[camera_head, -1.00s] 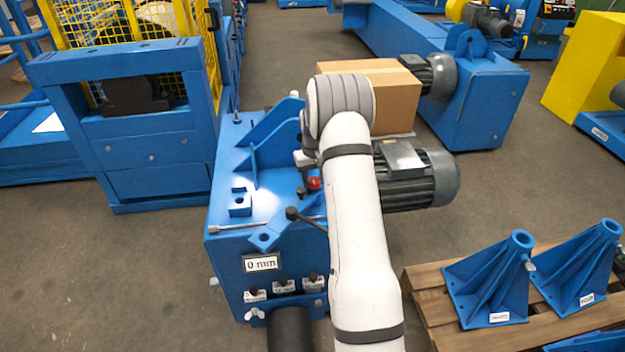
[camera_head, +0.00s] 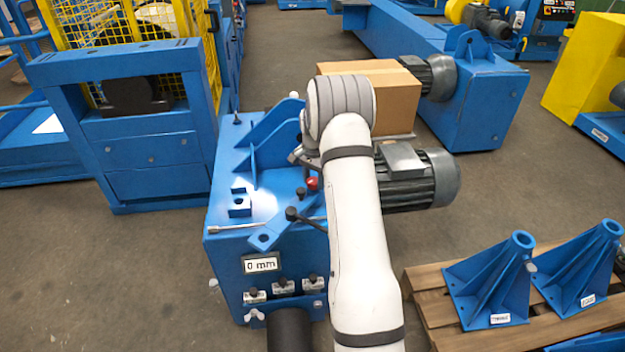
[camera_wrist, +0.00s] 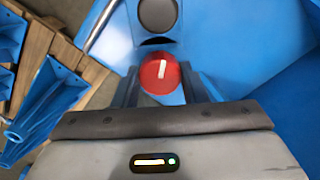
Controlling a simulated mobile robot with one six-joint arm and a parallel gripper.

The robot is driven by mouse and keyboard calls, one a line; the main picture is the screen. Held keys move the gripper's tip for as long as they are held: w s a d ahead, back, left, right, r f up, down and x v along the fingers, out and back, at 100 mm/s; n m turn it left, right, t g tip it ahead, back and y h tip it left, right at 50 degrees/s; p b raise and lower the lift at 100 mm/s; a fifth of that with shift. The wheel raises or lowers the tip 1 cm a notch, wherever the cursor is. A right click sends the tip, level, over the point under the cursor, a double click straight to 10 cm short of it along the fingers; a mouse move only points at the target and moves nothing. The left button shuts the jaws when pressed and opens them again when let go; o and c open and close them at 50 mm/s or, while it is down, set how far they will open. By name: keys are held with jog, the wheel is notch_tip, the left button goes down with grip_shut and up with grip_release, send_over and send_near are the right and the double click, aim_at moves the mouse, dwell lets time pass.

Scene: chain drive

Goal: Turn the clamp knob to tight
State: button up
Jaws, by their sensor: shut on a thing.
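The clamp knob (camera_wrist: 160,74) is a red round cap with a white line, which runs nearly up and down in the wrist view. In the head view the red knob (camera_head: 313,183) shows on top of the blue machine (camera_head: 228,262), just left of my white arm. My gripper (camera_wrist: 161,80) is shut on the knob, with one dark finger at each side of it. My arm hides much of the gripper in the head view. No tight or loose marking can be read.
A black-balled lever (camera_head: 292,213) sticks up close to the knob. A display (camera_head: 262,264) on the machine's front reads 0 mm. A motor (camera_head: 420,180) and a cardboard box (camera_head: 395,98) lie right of and behind my arm. A pallet (camera_head: 425,300) with blue brackets stands at right.

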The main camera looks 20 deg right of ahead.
aim_at(313, 179)
jog(key=m, duration=0.6)
jog(key=shift+w+r, duration=0.1)
jog(key=shift+r, duration=0.05)
dwell(0.6)
jog(key=o, duration=1)
jog(key=shift+c, duration=0.2)
notch_tip(313, 179, up, 8)
jog(key=shift+f, duration=0.2)
